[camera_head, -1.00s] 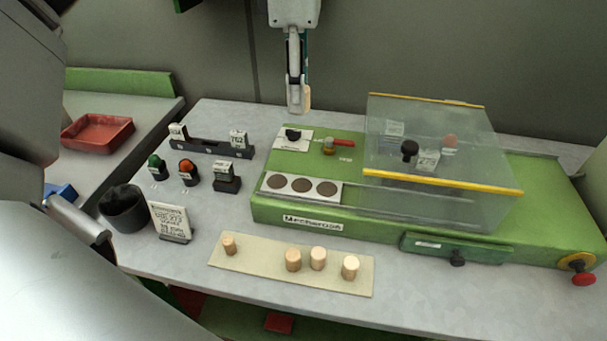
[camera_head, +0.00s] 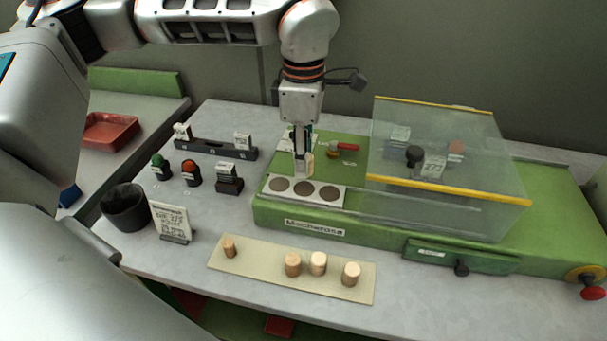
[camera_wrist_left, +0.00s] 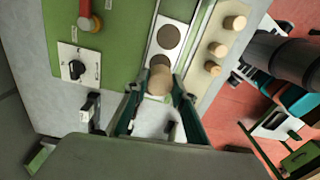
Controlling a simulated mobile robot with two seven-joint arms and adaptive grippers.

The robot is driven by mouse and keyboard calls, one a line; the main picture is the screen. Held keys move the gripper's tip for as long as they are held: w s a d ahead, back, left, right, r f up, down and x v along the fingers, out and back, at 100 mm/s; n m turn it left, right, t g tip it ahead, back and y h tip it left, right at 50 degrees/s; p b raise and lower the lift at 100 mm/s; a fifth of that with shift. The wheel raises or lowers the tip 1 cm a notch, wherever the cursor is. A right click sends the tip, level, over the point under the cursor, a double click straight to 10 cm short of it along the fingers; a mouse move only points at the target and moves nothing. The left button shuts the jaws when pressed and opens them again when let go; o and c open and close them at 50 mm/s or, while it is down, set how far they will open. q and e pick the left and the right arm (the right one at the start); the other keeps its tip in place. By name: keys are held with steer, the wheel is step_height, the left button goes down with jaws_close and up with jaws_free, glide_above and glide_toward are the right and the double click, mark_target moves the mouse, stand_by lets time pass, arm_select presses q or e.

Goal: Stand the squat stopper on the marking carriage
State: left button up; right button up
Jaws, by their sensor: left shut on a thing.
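My left gripper (camera_head: 303,170) is shut on a pale tan cork stopper (camera_head: 310,163), upright just above the back edge of the white plate with three brown discs, which looks like the marking carriage (camera_head: 267,190). In the left wrist view the stopper (camera_wrist_left: 160,78) sits between the green-sided fingers of my left gripper (camera_wrist_left: 160,95) and partly covers the strip of discs (camera_wrist_left: 168,37). I cannot tell whether it touches the plate. Several other corks (camera_head: 318,263) stand on a beige mat (camera_head: 265,262) in front. My right gripper is not in view.
A clear cover with yellow edges (camera_head: 440,190) stands to the right on the green machine (camera_head: 390,226). A red-handled lever (camera_head: 345,147) is behind the carriage. A dark cup (camera_head: 125,208) and a sign card (camera_head: 170,220) stand at the left.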

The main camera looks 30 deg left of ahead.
mark_target(304, 189)
arm_select(q)
steer(key=shift+f, duration=2.4)
steer(key=shift+f, duration=0.15)
steer(key=o, duration=0.7)
step_height(304, 189, up, 12)
steer(key=shift+r, duration=0.2)
